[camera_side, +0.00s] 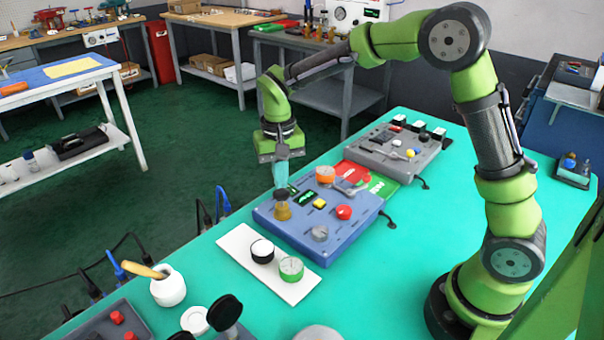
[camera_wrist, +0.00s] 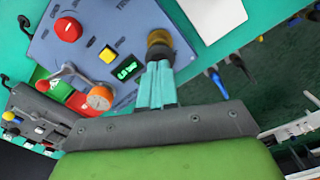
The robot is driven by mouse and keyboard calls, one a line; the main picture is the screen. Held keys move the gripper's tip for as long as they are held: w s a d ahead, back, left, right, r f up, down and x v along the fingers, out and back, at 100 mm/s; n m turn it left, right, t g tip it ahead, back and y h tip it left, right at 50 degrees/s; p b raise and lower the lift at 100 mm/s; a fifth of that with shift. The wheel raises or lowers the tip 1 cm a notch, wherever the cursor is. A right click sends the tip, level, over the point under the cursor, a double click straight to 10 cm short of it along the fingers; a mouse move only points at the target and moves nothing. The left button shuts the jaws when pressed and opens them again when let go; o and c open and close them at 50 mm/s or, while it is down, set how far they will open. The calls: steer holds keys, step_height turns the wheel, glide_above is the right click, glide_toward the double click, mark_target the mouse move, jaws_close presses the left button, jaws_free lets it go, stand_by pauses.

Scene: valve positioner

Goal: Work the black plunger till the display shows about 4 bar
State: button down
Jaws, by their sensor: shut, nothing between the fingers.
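The blue-grey control box (camera_side: 345,226) sits on the teal table. Its black plunger (camera_side: 281,194) stands on a brass-coloured base at the box's left corner; the plunger also shows in the wrist view (camera_wrist: 158,50). My gripper (camera_side: 281,185) is shut and empty, its teal fingers pointing down at the plunger top. In the wrist view the fingertips (camera_wrist: 158,66) overlap the plunger's edge; I cannot tell whether they touch it. The display (camera_side: 306,198) glows green beside the plunger and shows in the wrist view (camera_wrist: 127,68); its digits are too small and tilted to read surely.
A white plate (camera_side: 238,243) with two round pieces lies in front. A grey box (camera_side: 393,150) stands behind.

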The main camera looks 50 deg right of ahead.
mark_target(281, 192)
stand_by(0.4)
steer(key=shift+f, duration=1.2)
steer(key=shift+r, duration=1.1)
steer(key=shift+f, duration=1.8)
steer(key=shift+r, duration=1.8)
